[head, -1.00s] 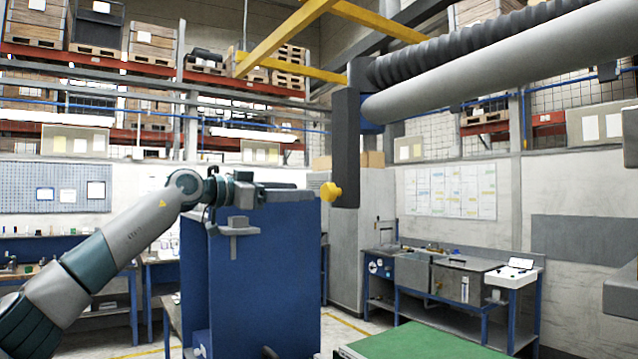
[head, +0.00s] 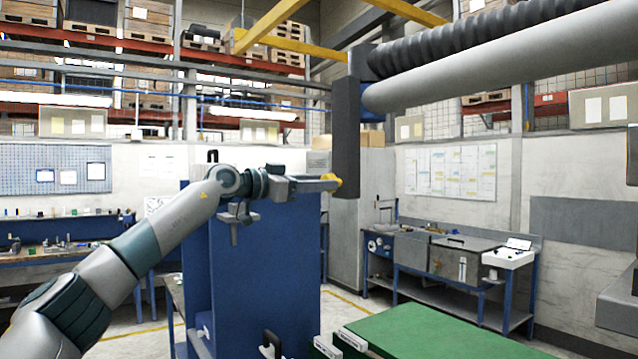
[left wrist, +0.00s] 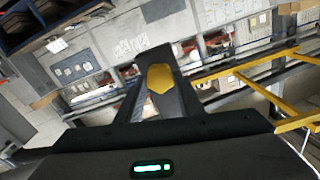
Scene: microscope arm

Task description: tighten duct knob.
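The yellow duct knob (head: 333,179) sits low on the dark upright end piece (head: 346,140) of the overhead duct (head: 480,65). My left gripper (head: 328,184) reaches it from the left, with its fingers level with the knob and overlapping it in the head view. In the left wrist view the knob (left wrist: 160,78) shows between the two dark fingers, with the dark end piece (left wrist: 154,55) behind it. The fingers stand apart, one on each side. Whether they touch the knob cannot be told. My right gripper is not in view.
A tall blue cabinet (head: 265,270) stands below my left forearm. A green-topped table (head: 430,335) is at the front right. A workbench with a sink (head: 445,260) and a wall board (head: 450,172) are farther back.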

